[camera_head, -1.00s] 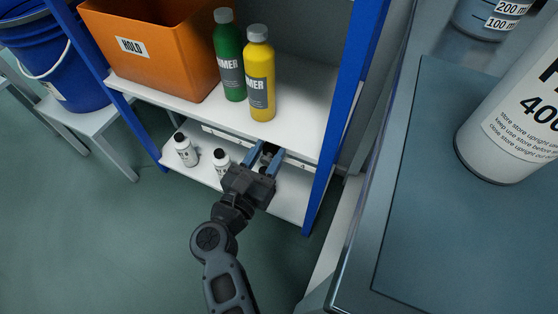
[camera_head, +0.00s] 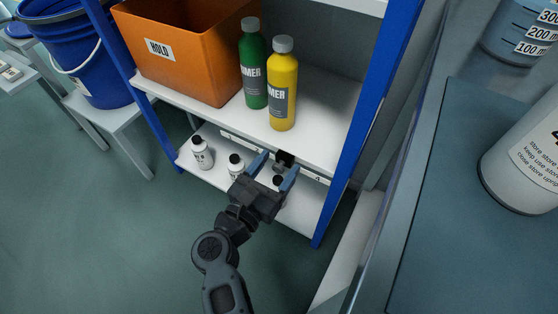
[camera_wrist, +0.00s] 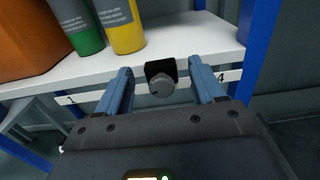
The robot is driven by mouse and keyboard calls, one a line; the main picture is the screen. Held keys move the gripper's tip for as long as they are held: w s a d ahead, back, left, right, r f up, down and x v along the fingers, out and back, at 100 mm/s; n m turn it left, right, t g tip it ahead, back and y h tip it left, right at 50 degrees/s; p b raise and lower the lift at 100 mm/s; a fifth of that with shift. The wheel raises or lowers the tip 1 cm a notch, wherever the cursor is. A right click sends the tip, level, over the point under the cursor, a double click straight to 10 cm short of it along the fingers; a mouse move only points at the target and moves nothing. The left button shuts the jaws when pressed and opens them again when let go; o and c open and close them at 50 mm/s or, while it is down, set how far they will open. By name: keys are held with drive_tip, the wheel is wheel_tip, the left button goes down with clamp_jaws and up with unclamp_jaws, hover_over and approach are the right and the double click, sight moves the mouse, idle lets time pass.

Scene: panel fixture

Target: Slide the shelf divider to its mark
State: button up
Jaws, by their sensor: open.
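The shelf divider's black block with a round grey knob (camera_wrist: 160,86) sits on the front edge of the white middle shelf, between the labels 1 and 4. The block also shows in the head view (camera_head: 285,158). The divider's body behind it is not clear to see. My gripper (camera_head: 275,169) is open in front of the shelf edge. In the wrist view its blue fingers (camera_wrist: 160,72) stand to either side of the knob, with visible gaps and nothing held. I cannot make out which label is the mark.
An orange HOLD bin (camera_head: 185,60), a green bottle (camera_head: 253,70) and a yellow bottle (camera_head: 282,90) stand on the middle shelf. Small white bottles (camera_head: 202,153) stand on the lower shelf. Blue uprights (camera_head: 365,110) flank the shelf. A worktop (camera_head: 450,240) is at right.

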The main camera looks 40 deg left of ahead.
drive_tip(key=p+v, duration=0.1)
drive_tip(key=v, duration=0.5)
drive_tip(key=shift+s, duration=0.2)
idle(0.4)
